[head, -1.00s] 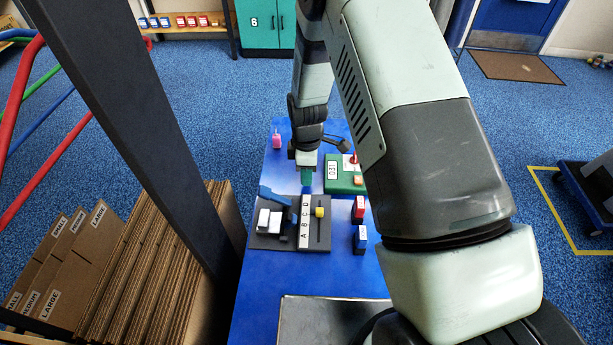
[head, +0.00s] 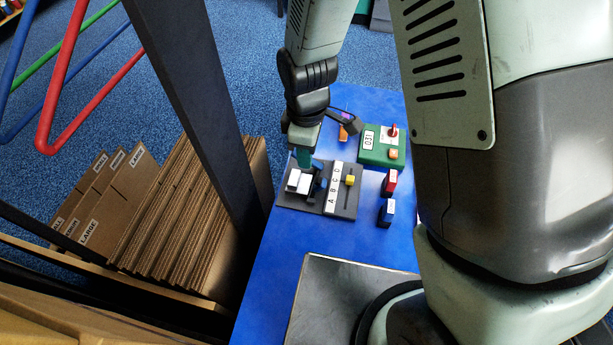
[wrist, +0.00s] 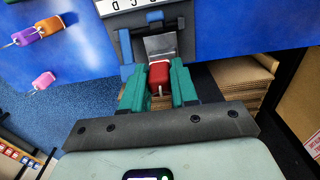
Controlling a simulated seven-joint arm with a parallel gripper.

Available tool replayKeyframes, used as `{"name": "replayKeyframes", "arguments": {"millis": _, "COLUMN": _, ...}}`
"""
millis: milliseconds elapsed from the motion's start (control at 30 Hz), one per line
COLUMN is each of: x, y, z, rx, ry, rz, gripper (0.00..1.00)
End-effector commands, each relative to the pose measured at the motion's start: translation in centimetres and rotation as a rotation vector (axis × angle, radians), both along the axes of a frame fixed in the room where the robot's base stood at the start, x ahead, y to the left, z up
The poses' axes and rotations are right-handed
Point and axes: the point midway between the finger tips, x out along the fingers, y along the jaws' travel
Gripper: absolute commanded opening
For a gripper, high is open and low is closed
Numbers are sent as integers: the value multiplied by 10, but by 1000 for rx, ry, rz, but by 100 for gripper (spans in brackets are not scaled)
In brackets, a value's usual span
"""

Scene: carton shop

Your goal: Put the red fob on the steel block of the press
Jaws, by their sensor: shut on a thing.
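My gripper (wrist: 158,92) is shut on the red fob (wrist: 159,73), which sits between the teal fingers in the wrist view with its ring toward the palm. The steel block (wrist: 160,44) of the press is a light grey piece just beyond the fob. I cannot tell whether the fob touches it. The fob is hidden there.
A green box (head: 377,155), a red piece (head: 390,182) and a blue piece (head: 386,212) stand to the right.

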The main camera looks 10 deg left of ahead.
Motion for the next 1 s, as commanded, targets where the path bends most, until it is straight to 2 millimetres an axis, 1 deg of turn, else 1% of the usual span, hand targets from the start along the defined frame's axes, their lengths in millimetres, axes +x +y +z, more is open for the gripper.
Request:
{"name": "replayKeyframes", "arguments": {"millis": 33, "x": -2, "y": 0, "z": -12, "rx": -4, "ry": 6, "rz": 1, "gripper": 0}}
{"name": "replayKeyframes", "arguments": {"millis": 100, "x": -2, "y": 0, "z": -25, "rx": -3, "ry": 5, "rz": -1, "gripper": 0}}
{"name": "replayKeyframes", "arguments": {"millis": 200, "x": -1, "y": -1, "z": -38, "rx": -2, "ry": 3, "rz": -2, "gripper": 0}}
{"name": "replayKeyframes", "arguments": {"millis": 333, "x": 0, "y": 0, "z": -49, "rx": -2, "ry": 3, "rz": -1, "gripper": 0}}
{"name": "replayKeyframes", "arguments": {"millis": 533, "x": -1, "y": 0, "z": -78, "rx": -3, "ry": 4, "rz": 0, "gripper": 0}}
{"name": "replayKeyframes", "arguments": {"millis": 633, "x": 0, "y": 0, "z": -85, "rx": -1, "ry": 1, "rz": -1, "gripper": 0}}
{"name": "replayKeyframes", "arguments": {"millis": 867, "x": 0, "y": 0, "z": -85, "rx": 0, "ry": 0, "rz": -1, "gripper": 0}}
{"name": "replayKeyframes", "arguments": {"millis": 1000, "x": 0, "y": 0, "z": -88, "rx": -1, "ry": 1, "rz": 0, "gripper": 0}}
